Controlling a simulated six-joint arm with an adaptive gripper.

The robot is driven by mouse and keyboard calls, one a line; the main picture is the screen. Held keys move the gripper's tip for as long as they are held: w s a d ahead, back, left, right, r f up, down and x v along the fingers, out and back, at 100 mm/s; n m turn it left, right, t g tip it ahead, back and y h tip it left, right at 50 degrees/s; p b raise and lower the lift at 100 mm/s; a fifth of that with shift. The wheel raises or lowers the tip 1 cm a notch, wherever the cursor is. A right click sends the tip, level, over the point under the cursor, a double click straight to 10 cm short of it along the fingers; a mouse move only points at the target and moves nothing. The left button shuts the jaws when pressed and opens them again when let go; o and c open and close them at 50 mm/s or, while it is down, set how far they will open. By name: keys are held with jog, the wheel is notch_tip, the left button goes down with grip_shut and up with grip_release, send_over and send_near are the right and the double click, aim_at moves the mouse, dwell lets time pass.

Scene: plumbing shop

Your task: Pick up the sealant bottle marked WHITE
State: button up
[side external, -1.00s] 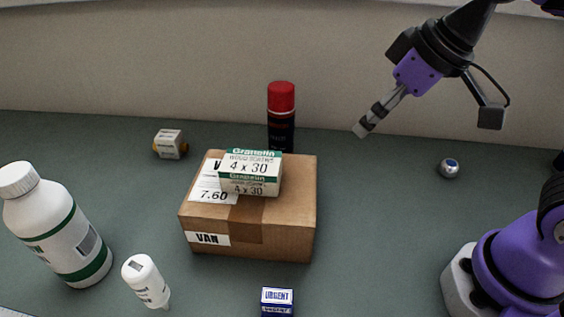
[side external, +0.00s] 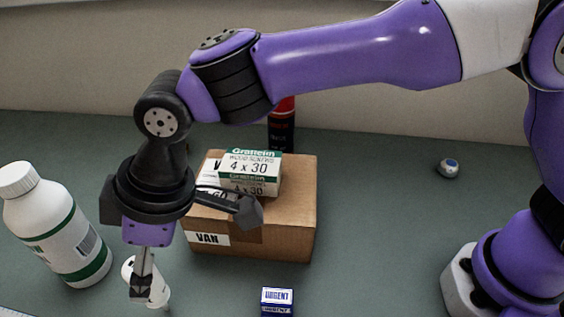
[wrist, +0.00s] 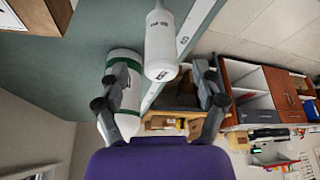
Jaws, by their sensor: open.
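My gripper (side external: 141,290) points down in front of this bottle in the side view. In the wrist view its two fingers (wrist: 157,85) are spread apart, with nothing clamped between them. I cannot tell whether a finger touches the bottle.
A large white bottle with green bands (side external: 60,225) stands close on the left. A cardboard box (side external: 285,215) marked VAN carries a screw box (side external: 250,172). A spray can (side external: 281,130) is behind it. A small URGENT box (side external: 277,302) is at the front. The right side is open around a small ball (side external: 448,168).

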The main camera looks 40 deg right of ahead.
aim_at(153, 291)
jog(key=x, duration=0.5)
jog(key=shift+s+d+f, duration=0.1)
jog(key=shift+f, duration=0.15)
grip_shut()
